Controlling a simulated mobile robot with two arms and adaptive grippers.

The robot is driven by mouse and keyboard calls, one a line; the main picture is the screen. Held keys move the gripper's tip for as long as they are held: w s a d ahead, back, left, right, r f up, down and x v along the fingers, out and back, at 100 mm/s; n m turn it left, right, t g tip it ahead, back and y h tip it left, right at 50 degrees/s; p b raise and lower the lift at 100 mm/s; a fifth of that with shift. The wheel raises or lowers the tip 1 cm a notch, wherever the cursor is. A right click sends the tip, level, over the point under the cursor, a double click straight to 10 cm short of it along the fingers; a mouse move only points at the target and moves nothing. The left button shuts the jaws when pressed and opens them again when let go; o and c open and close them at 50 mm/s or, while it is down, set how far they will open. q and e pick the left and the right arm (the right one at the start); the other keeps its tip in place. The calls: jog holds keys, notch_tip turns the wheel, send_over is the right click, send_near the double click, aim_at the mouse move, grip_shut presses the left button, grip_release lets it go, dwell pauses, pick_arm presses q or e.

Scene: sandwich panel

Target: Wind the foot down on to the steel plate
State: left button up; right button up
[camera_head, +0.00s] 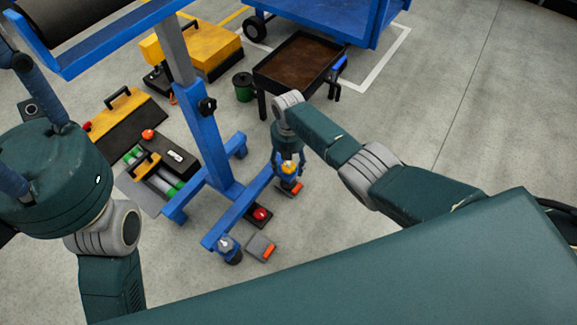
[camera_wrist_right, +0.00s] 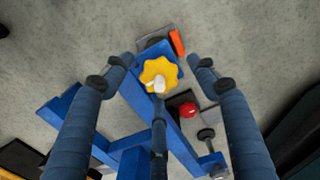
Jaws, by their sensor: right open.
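A yellow star-shaped knob (camera_wrist_right: 152,66) with a pale stem end sits on the blue stand's leg in the right wrist view. It also shows in the head view (camera_head: 289,168). My right gripper (camera_wrist_right: 150,76) is open around the knob, with fingers left and right and one below it; no contact is visible. A grey steel plate (camera_wrist_right: 152,44) with an orange tag lies on the floor by that leg end, and shows in the head view (camera_head: 284,186). The foot under the knob is hidden, so its gap to the plate cannot be told.
A second foot (camera_head: 228,248) stands at the near leg end, beside another orange-tagged plate (camera_head: 257,246). A red button box (camera_head: 260,214) lies between. Toolboxes (camera_head: 125,117), a green bucket (camera_head: 243,88) and a brown-topped cart (camera_head: 300,62) stand behind. Floor at right is clear.

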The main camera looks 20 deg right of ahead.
jog(key=c, duration=1.2)
jog(key=shift+o, duration=0.2)
jog(key=shift+m, duration=0.4)
